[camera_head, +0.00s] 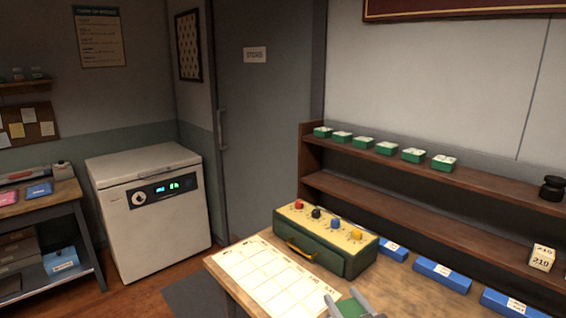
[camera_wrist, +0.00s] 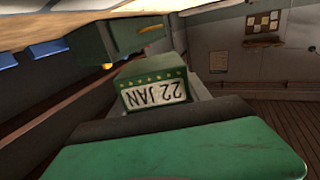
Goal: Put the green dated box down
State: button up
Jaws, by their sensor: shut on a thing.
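The green dated box (camera_wrist: 152,82) shows in the wrist view with its "22 JAN" label upside down. My gripper (camera_head: 357,304) is at the bottom of the head view, with its grey fingers shut on the green box (camera_head: 349,309). Most of the arm and part of the box are cut off by the frame edge. The box is over or beside the right end of a cream gridded sheet (camera_head: 262,272) on the wooden table. I cannot tell whether it touches the surface.
A green case with coloured knobs (camera_head: 326,242) stands just behind the sheet. Blue labelled boxes (camera_head: 442,276) line the table's back right. Several small green boxes (camera_head: 386,148) sit on the upper shelf (camera_head: 480,182). A white freezer (camera_head: 155,215) stands at left.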

dwell(0.7)
jog(key=s+d+r+m+h+b, duration=0.2)
jog(key=d+h, duration=0.1)
jog(key=d, duration=0.6)
jog(key=s+d+r+m+h+b, duration=0.1)
jog(key=s+d+r+m+h, duration=0.15)
jog(key=d, duration=0.55)
jog(key=s+d+r+m+h+b, duration=0.1)
jog(key=s+d+r+h+b, duration=0.15)
jog(key=d, duration=0.65)
jog(key=s+d+r+m+g+h+b, duration=0.2)
jog(key=s+d+h, duration=0.3)
jog(key=s+d, duration=0.3)
jog(key=s+d+r+m+g+h+b, duration=0.2)
jog(key=s+d+r+m+h, duration=0.3)
jog(key=s+d, duration=0.4)
jog(key=s+g, duration=0.1)
jog(key=s, duration=0.4)
jog(key=shift+s, duration=0.35)
jog(key=shift+d+r, duration=0.1)
